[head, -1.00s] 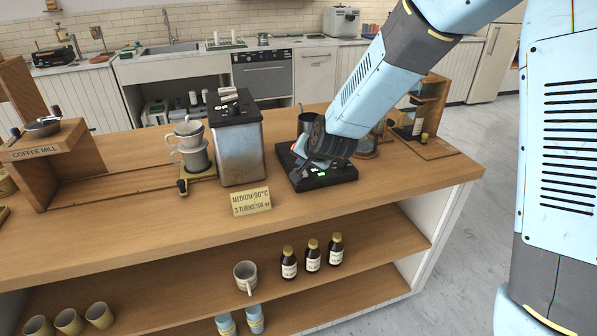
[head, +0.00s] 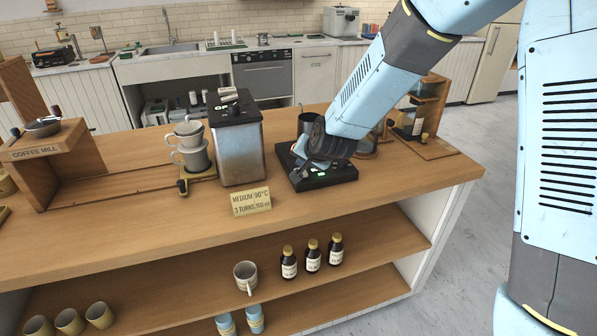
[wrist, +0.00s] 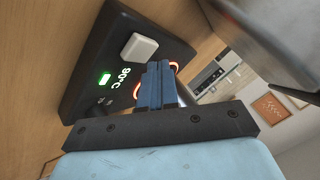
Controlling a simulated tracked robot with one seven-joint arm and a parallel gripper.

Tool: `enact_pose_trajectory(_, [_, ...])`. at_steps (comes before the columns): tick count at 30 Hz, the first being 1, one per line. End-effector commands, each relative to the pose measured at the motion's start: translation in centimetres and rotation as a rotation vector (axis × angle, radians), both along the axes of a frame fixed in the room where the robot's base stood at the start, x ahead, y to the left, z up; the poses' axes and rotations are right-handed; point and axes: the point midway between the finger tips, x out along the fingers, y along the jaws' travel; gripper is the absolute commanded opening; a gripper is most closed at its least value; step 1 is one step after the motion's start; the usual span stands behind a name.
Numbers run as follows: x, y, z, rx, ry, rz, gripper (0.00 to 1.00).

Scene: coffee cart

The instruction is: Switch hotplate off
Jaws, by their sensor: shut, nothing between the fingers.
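The black hotplate (head: 340,173) sits on the wooden counter near its right end, partly hidden by my arm. In the wrist view, the hotplate (wrist: 90,88) shows a lit green indicator (wrist: 104,79), the text 90°C, a raised pale square button (wrist: 139,48) and an orange-red glowing ring, partly hidden by my fingers. My gripper (wrist: 160,67) has its blue fingers together and empty. The tips appear over the hotplate, beside the button and in front of the ring; I cannot tell whether they touch anything. In the head view the gripper is low over the hotplate, its fingers hard to make out.
A metal box (head: 238,145) with a dark top stands left of the hotplate. A dark pot (head: 305,123) is behind it. A sign (head: 251,201) stands at the front, and a wooden stand (head: 425,125) at the right. The counter front is mostly clear.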

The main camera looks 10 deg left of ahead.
Motion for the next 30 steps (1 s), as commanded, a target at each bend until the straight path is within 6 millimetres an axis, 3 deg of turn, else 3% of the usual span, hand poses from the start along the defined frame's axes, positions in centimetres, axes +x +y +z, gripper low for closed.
enact_pose_trajectory(30, [0.14,-0.05,-1.02,0.0,0.001,-0.001,0.0])
